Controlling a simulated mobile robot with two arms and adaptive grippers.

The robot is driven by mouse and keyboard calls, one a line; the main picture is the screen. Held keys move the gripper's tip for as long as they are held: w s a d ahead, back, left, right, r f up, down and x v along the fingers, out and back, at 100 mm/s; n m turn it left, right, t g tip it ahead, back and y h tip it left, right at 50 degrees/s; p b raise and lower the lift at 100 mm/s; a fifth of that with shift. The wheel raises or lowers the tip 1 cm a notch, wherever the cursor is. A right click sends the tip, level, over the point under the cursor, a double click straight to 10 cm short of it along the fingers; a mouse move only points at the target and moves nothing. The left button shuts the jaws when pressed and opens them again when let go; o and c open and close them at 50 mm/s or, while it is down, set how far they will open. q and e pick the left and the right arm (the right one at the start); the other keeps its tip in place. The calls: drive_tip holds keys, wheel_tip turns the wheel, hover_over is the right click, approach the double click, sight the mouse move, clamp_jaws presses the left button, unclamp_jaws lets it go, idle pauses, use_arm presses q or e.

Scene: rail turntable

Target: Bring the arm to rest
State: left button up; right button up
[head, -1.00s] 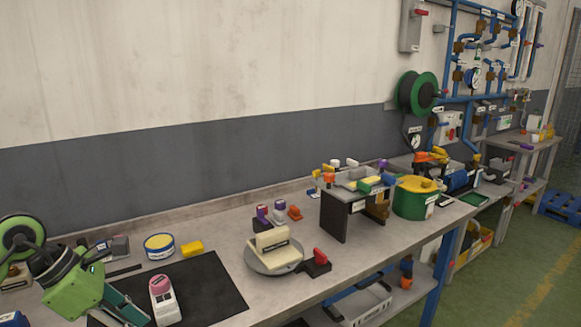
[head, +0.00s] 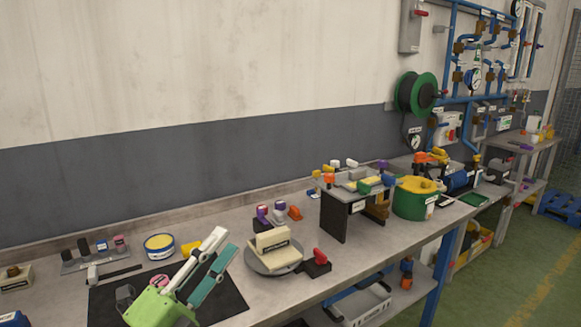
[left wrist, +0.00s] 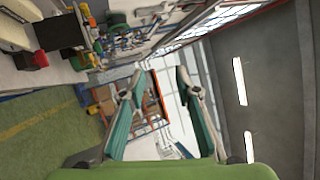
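My left gripper (head: 224,243) is in the head view, low and left of centre, above the black mat. Its body is green, with one pale and one teal finger side pointing up and right. In the left wrist view its two teal fingers (left wrist: 160,75) stand apart with nothing between them, so it is open and empty. The grey turntable disc (head: 262,268) carries a cream block (head: 272,240), just right of the fingers in the picture. My right gripper is not in view.
The black mat (head: 105,305) lies on the workbench (head: 222,222); a pink-topped item (head: 159,281) on it is partly hidden by my gripper. A yellow-lidded tin (head: 159,244), a red knob (head: 319,257), a small raised stand (head: 335,218) and a green-yellow pot (head: 412,202) stand along the bench.

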use_arm(q)
drive_tip(key=s+a+f+n+g+y, duration=0.2)
drive_tip(key=a+f+n+y, duration=0.3)
drive_tip(key=f, duration=0.3)
drive_tip(key=s+a+f+n+g+y, duration=0.1)
drive_tip(key=a+f+n+y, duration=0.25)
drive_tip(key=f+n, duration=0.35)
drive_tip(key=s+a+f+n+g+y, duration=0.2)
drive_tip(key=a+f+n+y, duration=0.1)
drive_tip(key=f+n+y, duration=0.4)
drive_tip(key=s+d+f+n+g+h, duration=0.1)
drive_tip(key=s+d+f+n+g, duration=0.1)
drive_tip(key=s+f+g, duration=0.55)
drive_tip(key=s+d+f+n+g+h, duration=0.1)
drive_tip(key=s+f+n+g+h, duration=0.15)
drive_tip(key=s+f, duration=0.9)
drive_tip(key=s+f+g, duration=0.1)
drive_tip(key=s+f, duration=0.2)
drive_tip(key=f, duration=0.9)
drive_tip(key=s+f+g, duration=0.1)
drive_tip(key=s+f, duration=0.1)
drive_tip(key=f, duration=1)
drive_tip(key=s+a+f+g, duration=0.1)
drive_tip(key=s+a+f, duration=0.1)
drive_tip(key=s+f, duration=1.4)
drive_tip(key=shift+s+a+f+m+y, duration=0.2)
drive_tip(key=shift+s+a+m+y, duration=0.15)
drive_tip(key=shift+s, duration=0.25)
